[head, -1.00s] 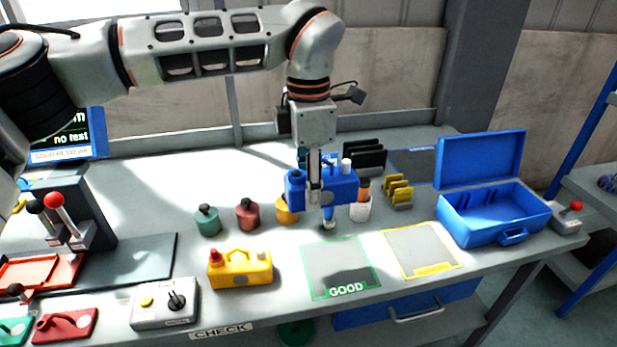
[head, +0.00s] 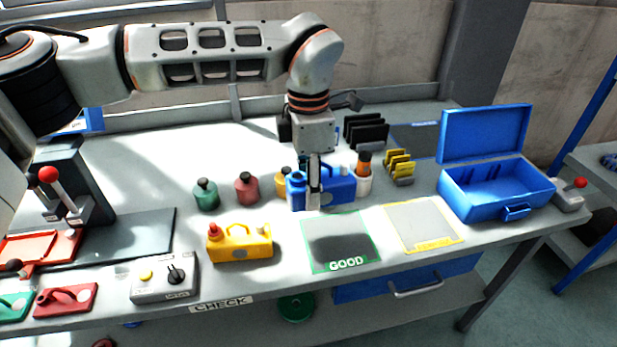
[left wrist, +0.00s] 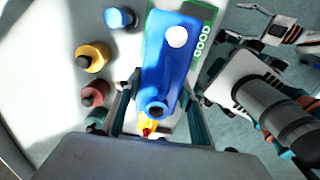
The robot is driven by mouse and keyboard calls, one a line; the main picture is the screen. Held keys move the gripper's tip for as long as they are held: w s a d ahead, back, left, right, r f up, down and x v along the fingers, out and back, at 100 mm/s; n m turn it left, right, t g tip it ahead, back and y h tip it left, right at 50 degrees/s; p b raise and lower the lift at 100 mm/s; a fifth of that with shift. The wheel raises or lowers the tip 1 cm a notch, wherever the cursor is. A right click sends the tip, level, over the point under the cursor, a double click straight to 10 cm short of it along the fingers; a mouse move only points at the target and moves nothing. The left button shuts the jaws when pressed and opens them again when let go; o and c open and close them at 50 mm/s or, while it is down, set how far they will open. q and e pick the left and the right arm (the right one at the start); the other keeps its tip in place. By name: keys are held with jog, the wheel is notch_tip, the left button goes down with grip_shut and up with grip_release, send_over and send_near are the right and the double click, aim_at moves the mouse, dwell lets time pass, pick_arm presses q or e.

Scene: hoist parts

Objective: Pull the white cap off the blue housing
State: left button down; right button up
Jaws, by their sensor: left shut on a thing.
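My left gripper (head: 314,205) is shut on the blue housing (head: 338,190), with one finger on each side of its body near the open neck end. The housing lies lengthwise over the bench, just behind the green GOOD square. In the left wrist view the housing (left wrist: 166,65) shows from above between the fingers. The white cap (left wrist: 177,37) shows there as a round white disc at the housing's far end. I cannot tell whether the housing touches the bench. My right gripper is not in view.
Green (head: 206,195), red (head: 247,188) and yellow pots stand left of the housing. A yellow can (head: 240,243) stands in front left. The GOOD square (head: 342,243) is empty.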

pick_arm(q)
jog(key=shift+f, duration=1.25)
jog(key=shift+f+b, duration=0.5)
jog(key=shift+f, duration=2.35)
jog(key=shift+f+b, duration=0.3)
jog(key=shift+f, duration=0.9)
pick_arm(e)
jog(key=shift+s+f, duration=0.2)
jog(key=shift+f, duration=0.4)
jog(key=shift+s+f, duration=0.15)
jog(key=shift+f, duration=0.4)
